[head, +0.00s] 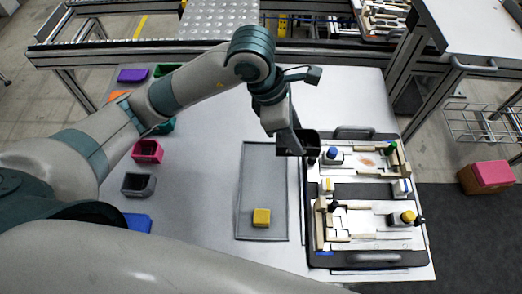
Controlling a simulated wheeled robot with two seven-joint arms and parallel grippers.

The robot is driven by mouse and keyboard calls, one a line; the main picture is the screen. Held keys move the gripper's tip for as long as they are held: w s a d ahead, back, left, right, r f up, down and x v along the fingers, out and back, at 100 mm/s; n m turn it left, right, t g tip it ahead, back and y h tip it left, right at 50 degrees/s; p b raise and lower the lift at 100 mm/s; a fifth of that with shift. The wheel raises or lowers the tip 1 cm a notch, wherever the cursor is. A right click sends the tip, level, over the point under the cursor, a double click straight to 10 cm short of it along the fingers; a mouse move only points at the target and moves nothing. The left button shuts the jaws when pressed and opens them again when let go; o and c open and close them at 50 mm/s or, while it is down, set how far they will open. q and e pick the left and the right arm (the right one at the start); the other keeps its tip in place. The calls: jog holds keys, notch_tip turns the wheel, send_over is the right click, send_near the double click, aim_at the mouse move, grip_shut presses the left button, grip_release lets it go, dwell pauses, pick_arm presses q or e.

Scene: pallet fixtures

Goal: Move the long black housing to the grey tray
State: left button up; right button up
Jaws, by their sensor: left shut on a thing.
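My left gripper (296,145) is above the gap between the grey tray and the black pallet. It is shut on a dark piece, which I take to be the long black housing (312,144); the gripper hides part of it. The housing is at the pallet's upper left edge, and I cannot tell whether it is clear of the pallet. The grey tray (250,190) lies flat on the table just left of the pallet. A yellow block (261,217) sits near the tray's front end. My right gripper is not in view.
The black pallet (318,258) carries two fixture plates with wooden blocks, a blue-topped part (332,153) and a yellow-topped part (408,217). Pink (147,151), dark grey (139,184) and other coloured bins line the table's left side. The table (205,200) is clear between bins and tray.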

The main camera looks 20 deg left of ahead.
pick_arm(q)
jog(key=a+f, duration=0.1)
jog(key=a, duration=0.1)
jog(key=a+f+b, duration=0.1)
jog(key=a+f, duration=0.1)
jog(key=a, duration=0.1)
jog(key=a+f, duration=0.1)
jog(key=a, duration=0.1)
jog(key=shift+s+a+f+b, duration=0.15)
jog(key=shift+s+f+b, duration=0.1)
jog(key=shift+b, duration=0.1)
jog(key=shift+a+f, duration=0.1)
jog(key=shift+a, duration=0.2)
